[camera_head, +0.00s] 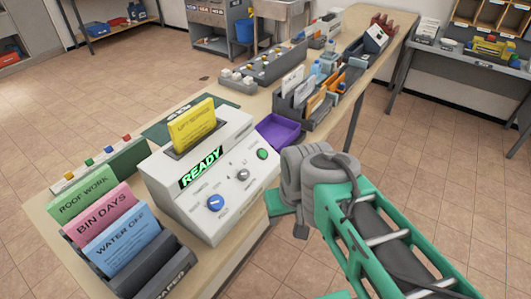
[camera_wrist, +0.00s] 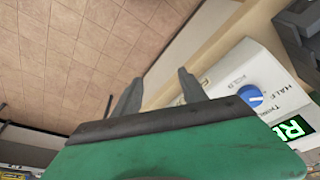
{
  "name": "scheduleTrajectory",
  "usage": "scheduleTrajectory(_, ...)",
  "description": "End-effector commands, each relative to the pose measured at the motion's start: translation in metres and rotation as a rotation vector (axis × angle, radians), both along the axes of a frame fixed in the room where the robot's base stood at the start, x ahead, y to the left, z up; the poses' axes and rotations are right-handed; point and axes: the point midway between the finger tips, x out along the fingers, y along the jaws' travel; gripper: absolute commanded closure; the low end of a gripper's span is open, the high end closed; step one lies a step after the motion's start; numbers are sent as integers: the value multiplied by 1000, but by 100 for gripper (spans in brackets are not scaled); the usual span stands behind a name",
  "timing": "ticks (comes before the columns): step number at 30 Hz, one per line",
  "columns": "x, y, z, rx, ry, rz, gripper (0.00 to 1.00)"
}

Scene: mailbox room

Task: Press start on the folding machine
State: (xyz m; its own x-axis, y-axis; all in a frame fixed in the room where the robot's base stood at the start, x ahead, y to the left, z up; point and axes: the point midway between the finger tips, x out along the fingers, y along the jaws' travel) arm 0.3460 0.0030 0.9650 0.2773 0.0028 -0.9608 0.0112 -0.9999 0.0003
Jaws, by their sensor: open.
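The white folding machine (camera_head: 160,181) stands on the table with a lit green READY display (camera_head: 200,167). Its front panel has a blue knob (camera_head: 216,203), a grey knob (camera_head: 243,174) and a round green button (camera_head: 262,154) at the right. Yellow sheets (camera_head: 192,126) stand in its top feed. My gripper (camera_wrist: 161,77) is open and empty in the wrist view, its fingers over the table edge and floor. The blue knob (camera_wrist: 250,95) and part of the display (camera_wrist: 294,127) show to its right there; the green button is not visible. In the head view, my wrist is right of the panel, fingers mostly hidden.
A paper rack (camera_head: 115,232) with green, pink and blue sheets stands left of the machine. A purple tray (camera_head: 278,132) and a grey organiser (camera_head: 315,105) stand beyond it. Open floor (camera_head: 440,165) lies right of the table.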

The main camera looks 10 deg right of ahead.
Motion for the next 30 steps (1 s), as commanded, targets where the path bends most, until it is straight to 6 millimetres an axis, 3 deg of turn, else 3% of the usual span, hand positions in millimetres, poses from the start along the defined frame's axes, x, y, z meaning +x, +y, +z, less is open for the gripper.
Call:
scheduleTrajectory(12,0,0,0,0,0,0,52)
scheduleTrajectory(30,0,0,0,0,0,0,100)
